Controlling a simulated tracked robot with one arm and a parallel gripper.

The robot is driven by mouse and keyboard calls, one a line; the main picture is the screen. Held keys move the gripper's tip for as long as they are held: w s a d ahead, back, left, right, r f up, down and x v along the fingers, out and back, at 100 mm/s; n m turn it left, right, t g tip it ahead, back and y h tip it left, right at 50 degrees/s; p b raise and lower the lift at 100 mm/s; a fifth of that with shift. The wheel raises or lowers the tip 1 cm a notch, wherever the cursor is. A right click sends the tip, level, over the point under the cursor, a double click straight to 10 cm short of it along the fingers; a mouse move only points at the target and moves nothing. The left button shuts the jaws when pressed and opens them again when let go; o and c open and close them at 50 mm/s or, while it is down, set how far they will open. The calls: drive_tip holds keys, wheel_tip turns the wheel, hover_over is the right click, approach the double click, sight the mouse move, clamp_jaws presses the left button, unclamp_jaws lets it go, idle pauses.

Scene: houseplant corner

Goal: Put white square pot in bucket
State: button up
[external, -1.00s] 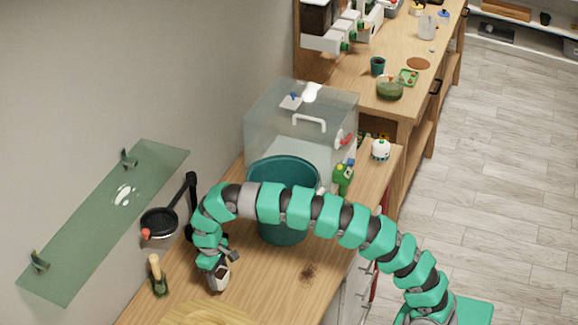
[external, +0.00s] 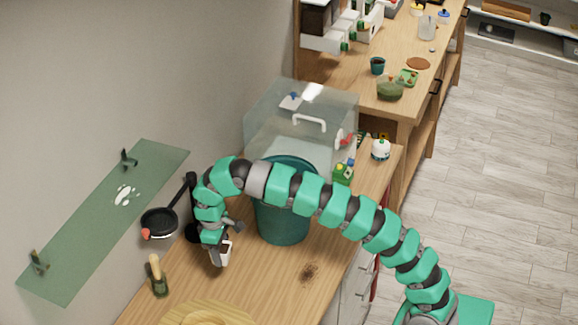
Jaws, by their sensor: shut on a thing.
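The white square pot (external: 222,257) with dark soil is held in my gripper (external: 219,243), which is shut on it. The pot appears a little above the wooden counter, slightly tilted. The teal bucket (external: 284,222) stands on the counter to the right of the pot. My arm passes in front of the bucket's upper part and hides most of its opening. The pot is outside the bucket, apart from it on its left.
A clear lidded box (external: 275,112) stands behind the bucket. A green bottle (external: 343,174) and a small white-and-green pot (external: 381,149) are to its right. A black pan (external: 158,222) and a brush in a holder (external: 158,278) are at left. Spilled soil (external: 309,272) lies on the counter.

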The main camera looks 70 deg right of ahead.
drive_tip(key=s+d+r+m+p, duration=0.1)
drive_tip(key=s+d+r, duration=0.3)
drive_tip(key=d, duration=0.7)
drive_tip(key=s+d+r+p, duration=0.1)
drive_tip(key=s+d+r, duration=0.3)
drive_tip(key=d, duration=0.7)
drive_tip(key=s+d+r+m+p, duration=0.1)
drive_tip(key=s+d+r, duration=0.3)
drive_tip(key=d, duration=0.8)
wheel_tip(320, 180, down, 16)
drive_tip(key=w, duration=0.1)
drive_tip(key=shift+w+a, duration=0.15)
drive_tip(key=shift+w, duration=0.1)
drive_tip(key=shift+f, duration=0.1)
drive_tip(key=shift+f, duration=0.3)
drive_tip(key=shift+f, duration=0.25)
drive_tip(key=o, duration=1.1)
